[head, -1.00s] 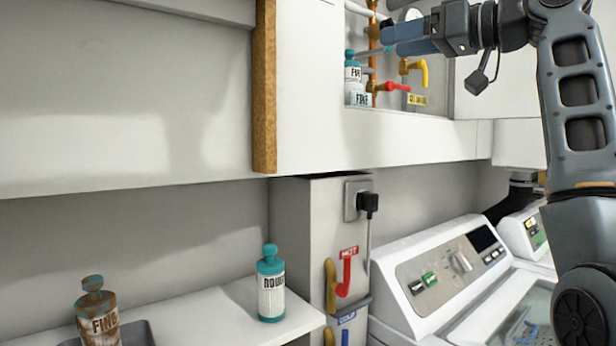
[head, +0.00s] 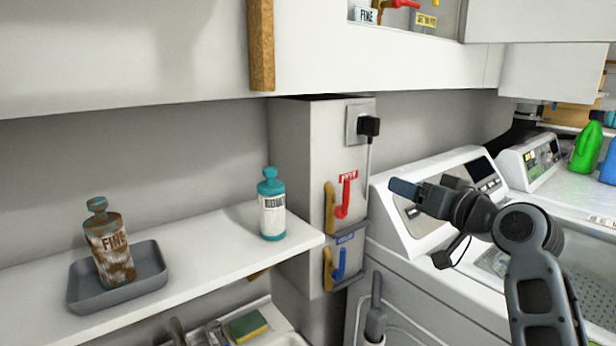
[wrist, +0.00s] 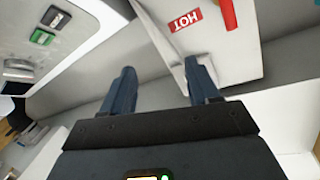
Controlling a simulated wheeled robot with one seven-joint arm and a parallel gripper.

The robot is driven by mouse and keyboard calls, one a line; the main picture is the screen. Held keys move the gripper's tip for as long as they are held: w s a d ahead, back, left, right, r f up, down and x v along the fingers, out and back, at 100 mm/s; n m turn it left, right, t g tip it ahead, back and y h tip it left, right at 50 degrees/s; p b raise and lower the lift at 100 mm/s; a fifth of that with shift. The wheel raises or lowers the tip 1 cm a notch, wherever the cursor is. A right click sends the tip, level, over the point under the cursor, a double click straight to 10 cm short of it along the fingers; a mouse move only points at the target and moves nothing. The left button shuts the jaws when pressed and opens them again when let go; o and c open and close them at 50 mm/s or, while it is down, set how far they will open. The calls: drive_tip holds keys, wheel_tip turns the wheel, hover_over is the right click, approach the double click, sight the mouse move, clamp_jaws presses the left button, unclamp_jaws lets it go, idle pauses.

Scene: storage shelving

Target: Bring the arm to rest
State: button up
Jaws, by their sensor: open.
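My gripper (head: 404,188) is in front of the white washing machine at the right of the head view, its fingers pointing left. It holds nothing. In the wrist view my gripper (wrist: 158,82) shows two blue fingers spread apart with a clear gap between them. Beyond them is the grey wall, with a red HOT label (wrist: 186,19) on the pillar. My fingers touch nothing that I can see.
A teal ROUGH bottle (head: 272,205) stands on the white shelf (head: 215,240). A stained FINE bottle (head: 108,245) stands in a grey tray (head: 150,284). The pillar (head: 297,150) has a red lever and a blue lever. The washing machine (head: 398,216) is behind my gripper.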

drive_tip(key=s+d+f+m+h, duration=0.25)
drive_tip(key=s+f+h, duration=0.35)
drive_tip(key=s+f, duration=1.95)
drive_tip(key=s+h, duration=0.1)
drive_tip(key=s, duration=1.5)
drive_tip(key=s+r, duration=0.3)
drive_tip(key=s, duration=0.5)
drive_tip(key=s+r+n, duration=0.1)
drive_tip(key=s+r, duration=0.3)
drive_tip(key=s, duration=0.3)
drive_tip(key=shift+s+a+r+g, duration=0.2)
drive_tip(key=shift+s+a+g, duration=0.15)
drive_tip(key=shift+g, duration=0.05)
drive_tip(key=shift+c, duration=0.4)
